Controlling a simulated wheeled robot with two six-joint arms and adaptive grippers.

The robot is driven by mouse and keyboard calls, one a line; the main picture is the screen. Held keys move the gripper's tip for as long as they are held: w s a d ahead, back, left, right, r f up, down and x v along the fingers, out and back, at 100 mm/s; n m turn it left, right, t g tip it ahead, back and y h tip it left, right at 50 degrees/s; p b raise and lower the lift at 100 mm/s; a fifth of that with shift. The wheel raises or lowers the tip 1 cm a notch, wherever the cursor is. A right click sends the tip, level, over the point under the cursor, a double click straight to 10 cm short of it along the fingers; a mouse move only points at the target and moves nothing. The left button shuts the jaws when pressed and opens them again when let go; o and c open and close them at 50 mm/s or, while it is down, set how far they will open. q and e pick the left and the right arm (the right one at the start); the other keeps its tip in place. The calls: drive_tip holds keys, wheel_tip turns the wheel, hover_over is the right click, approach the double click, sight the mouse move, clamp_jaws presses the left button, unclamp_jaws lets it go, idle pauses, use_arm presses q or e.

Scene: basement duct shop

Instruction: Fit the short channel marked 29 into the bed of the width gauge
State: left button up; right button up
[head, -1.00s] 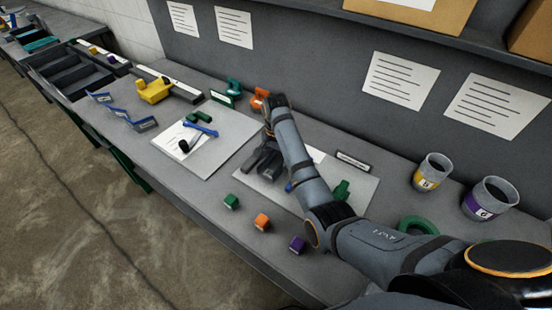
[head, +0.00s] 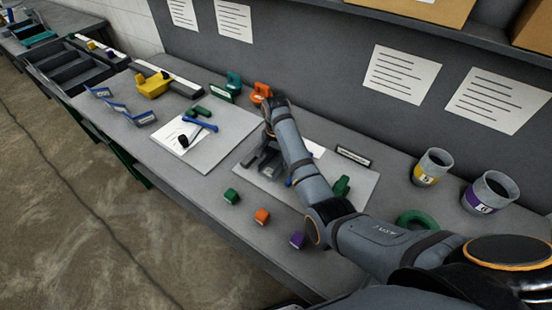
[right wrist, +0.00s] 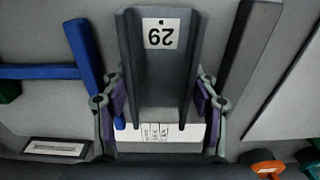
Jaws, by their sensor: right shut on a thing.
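My right gripper (right wrist: 160,110) is shut on the short channel (right wrist: 158,75), a dark grey U-shaped piece whose white label reads 29, upside down in the right wrist view. Purple pads press its two sides. In the head view the gripper (head: 266,160) is low over a light grey board (head: 325,200) on the bench, partly hidden by its own arm. A dark bar (right wrist: 248,60) lies beside the channel on the right in the wrist view, apart from it. I cannot tell for sure which piece is the width gauge or its bed. My left gripper is out of view.
Blue bars (right wrist: 85,65) lie left of the channel in the wrist view. Green (head: 231,196), orange (head: 262,216) and purple (head: 297,239) blocks line the bench front. A small sign (head: 353,157) and two cups (head: 432,167) stand to the right. An orange piece (head: 260,93) is behind the gripper.

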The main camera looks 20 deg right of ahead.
sight(276, 165)
drive_tip(key=o, duration=1.3)
wheel_tip(276, 165, up, 8)
drive_tip(key=shift+f, duration=0.25)
